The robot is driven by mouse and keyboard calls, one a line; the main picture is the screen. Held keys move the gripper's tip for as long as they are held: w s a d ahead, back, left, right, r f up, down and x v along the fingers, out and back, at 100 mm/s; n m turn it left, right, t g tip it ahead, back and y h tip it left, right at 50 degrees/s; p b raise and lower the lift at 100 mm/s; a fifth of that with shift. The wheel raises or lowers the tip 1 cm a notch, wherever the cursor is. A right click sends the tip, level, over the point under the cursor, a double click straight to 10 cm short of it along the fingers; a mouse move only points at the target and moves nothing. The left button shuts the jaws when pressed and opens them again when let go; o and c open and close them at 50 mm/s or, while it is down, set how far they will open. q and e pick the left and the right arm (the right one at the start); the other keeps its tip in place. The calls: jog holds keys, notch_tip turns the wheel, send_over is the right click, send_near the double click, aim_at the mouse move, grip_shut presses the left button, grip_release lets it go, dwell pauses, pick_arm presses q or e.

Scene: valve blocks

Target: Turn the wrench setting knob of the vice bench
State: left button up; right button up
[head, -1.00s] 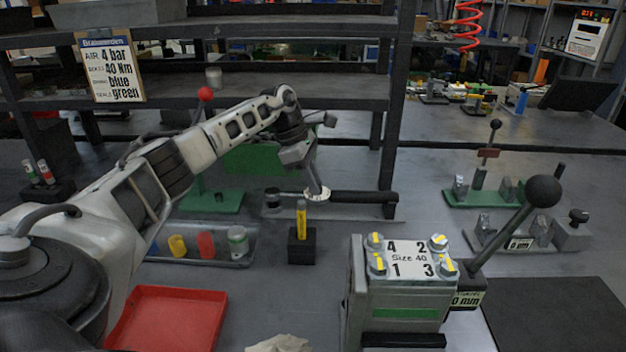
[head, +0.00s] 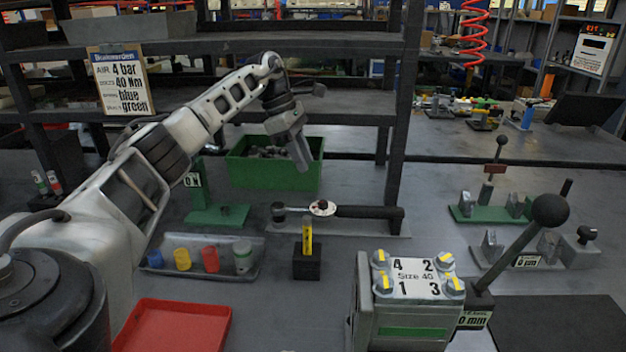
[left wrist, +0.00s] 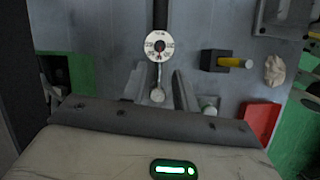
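The wrench (head: 368,212) lies on a grey plate on the bench, black handle to the right. Its setting knob (head: 322,208) is a white round dial with dark marks and a small red spot; it also shows in the left wrist view (left wrist: 160,46). The marks are too small to read. My left gripper (head: 303,158) is above and behind the wrench in the head view, apart from the knob. In the left wrist view its fingers (left wrist: 160,90) are spread with nothing held, and the wrench's shaft shows between them. My right gripper is out of view.
A valve block (head: 418,312) with yellow-marked bolts stands front right beside a ball-topped lever (head: 550,210). A black holder with a yellow pen (head: 307,235) stands before the wrench. A green bin (head: 240,172) is behind. A red tray (head: 175,325) is front left.

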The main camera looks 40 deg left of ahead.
pick_arm(q)
jog(key=v, duration=0.6)
jog(key=shift+p, duration=0.35)
